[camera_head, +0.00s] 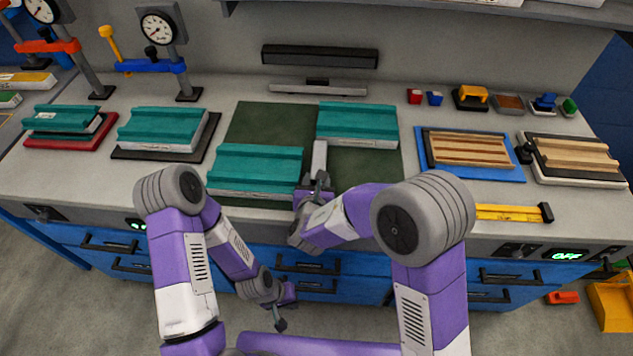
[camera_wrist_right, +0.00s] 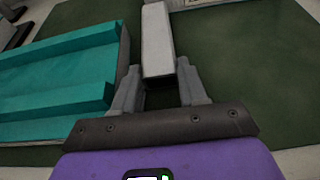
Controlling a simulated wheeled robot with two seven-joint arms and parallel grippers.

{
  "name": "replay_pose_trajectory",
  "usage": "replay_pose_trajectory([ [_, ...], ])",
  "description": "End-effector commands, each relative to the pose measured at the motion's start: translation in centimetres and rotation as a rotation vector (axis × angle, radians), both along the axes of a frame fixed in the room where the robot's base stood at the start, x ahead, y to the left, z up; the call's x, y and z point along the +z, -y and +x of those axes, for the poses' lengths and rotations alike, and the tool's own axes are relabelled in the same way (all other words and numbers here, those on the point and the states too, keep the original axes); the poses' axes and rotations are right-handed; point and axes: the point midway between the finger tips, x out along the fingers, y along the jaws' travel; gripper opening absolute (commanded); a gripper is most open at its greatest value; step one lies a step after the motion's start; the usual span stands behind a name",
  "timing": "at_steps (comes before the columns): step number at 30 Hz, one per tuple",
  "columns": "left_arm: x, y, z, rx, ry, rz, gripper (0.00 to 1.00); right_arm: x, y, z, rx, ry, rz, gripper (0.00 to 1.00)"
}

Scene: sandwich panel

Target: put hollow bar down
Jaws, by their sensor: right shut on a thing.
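The hollow bar (camera_head: 319,158) is a short light grey bar. It points away from me between two teal-topped panels, over the dark green mat (camera_head: 256,121). My right gripper (camera_head: 316,184) is shut on its near end. The bar also shows in the right wrist view (camera_wrist_right: 157,42), between the fingers of the right gripper (camera_wrist_right: 160,88). I cannot tell whether the bar touches the mat. One teal panel (camera_head: 256,165) is close on the left, the other teal panel (camera_head: 356,122) at the right behind. My left gripper (camera_head: 283,308) hangs low in front of the drawers, away from the bar; its opening is unclear.
More teal panels (camera_head: 162,127) lie on the left near the dial gauge stands (camera_head: 160,28). A yellow tool (camera_head: 507,212) lies near the front edge. Bare green mat shows right of the bar.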

Motion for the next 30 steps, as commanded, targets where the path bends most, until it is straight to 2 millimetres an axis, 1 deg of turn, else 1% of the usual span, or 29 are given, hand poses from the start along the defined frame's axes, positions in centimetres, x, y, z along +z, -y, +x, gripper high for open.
replay_pose_trajectory([
  [5,-0.5,0.0,0.0,0.000,0.000,0.000,0.00,-0.3,0.0,0.0,0.000,0.003,0.000,0.02],
  [6,-0.5,0.0,0.0,0.000,0.000,0.000,0.00,-0.4,0.0,0.0,0.000,0.000,0.000,0.44],
  [8,-0.4,0.0,0.0,0.000,0.000,0.000,0.00,-0.3,0.0,0.0,0.000,0.000,-0.001,0.53],
  [16,-0.4,0.0,0.0,0.000,0.000,0.000,0.00,-0.2,0.0,0.0,0.000,0.000,0.000,0.53],
  [20,0.2,0.0,0.0,0.000,0.000,0.000,0.00,0.2,0.0,0.0,0.000,0.000,-0.001,0.53],
  [23,0.3,0.0,0.0,0.000,0.000,0.000,0.00,0.8,-0.1,-1.4,0.003,0.000,0.000,0.53],
  [30,1.1,0.0,0.0,0.000,0.000,0.000,0.00,2.9,-0.1,-6.4,0.006,0.001,-0.001,0.53],
])
